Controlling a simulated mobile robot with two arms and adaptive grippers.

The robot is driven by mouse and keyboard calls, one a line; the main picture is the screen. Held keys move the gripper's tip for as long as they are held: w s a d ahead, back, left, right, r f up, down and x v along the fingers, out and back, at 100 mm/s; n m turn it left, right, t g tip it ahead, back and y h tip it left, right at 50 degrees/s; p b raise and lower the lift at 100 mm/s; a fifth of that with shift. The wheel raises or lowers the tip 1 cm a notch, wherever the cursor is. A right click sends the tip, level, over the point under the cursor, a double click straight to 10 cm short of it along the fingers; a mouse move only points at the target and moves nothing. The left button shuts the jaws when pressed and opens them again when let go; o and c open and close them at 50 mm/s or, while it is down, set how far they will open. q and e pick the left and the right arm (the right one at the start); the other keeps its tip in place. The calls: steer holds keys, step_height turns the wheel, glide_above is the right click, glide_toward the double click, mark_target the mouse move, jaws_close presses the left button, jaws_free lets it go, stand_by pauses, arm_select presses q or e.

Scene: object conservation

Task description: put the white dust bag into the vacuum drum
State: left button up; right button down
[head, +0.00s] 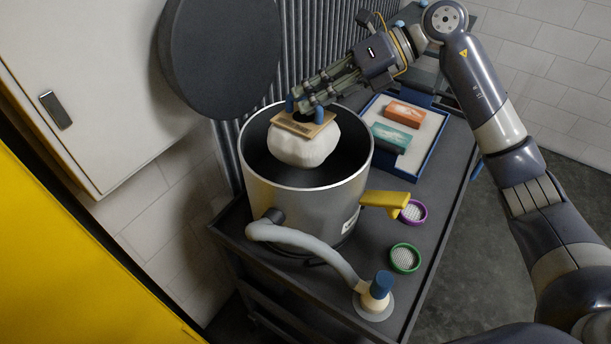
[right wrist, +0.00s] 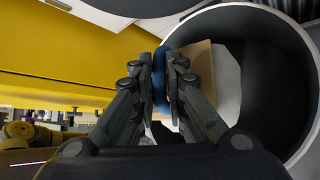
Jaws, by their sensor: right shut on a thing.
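The white dust bag (head: 301,151) hangs in the mouth of the vacuum drum (head: 303,208), a silver open cylinder with a black inside. The bag's tan card collar (head: 303,125) faces up. In the right wrist view the fingers (right wrist: 167,85) close over a blue piece at the tan card's edge, and the drum's rim (right wrist: 285,18) curves around to the right. My left gripper is not in view.
The drum stands on a dark cart (head: 425,225). A tray (head: 437,124) with orange and teal boxes lies behind it. A purple-rimmed filter (head: 413,213) and a green-rimmed filter (head: 405,258) lie at right. A grey hose (head: 300,240) runs in front. A round dark lid (head: 222,55) stands behind.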

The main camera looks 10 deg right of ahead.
mark_target(314, 117)
steer(key=shift+w+f+b, duration=0.15)
steer(key=shift+f+b, duration=0.1)
steer(key=shift+b, duration=0.65)
steer(key=shift+d+b, duration=0.1)
steer(key=shift+b, duration=0.25)
steer(key=shift+f, duration=0.15)
step_height(314, 117, down, 5)
steer(key=shift+r+p, duration=0.1)
steer(key=shift+p, duration=0.5)
steer(key=shift+f+h, duration=0.3)
steer(key=shift+f, duration=0.4)
step_height(314, 117, down, 3)
steer(key=shift+f+p, duration=0.1)
steer(key=shift+p, duration=0.45)
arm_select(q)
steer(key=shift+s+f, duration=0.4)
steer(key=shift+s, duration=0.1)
arm_select(e)
steer(key=shift+f, duration=0.1)
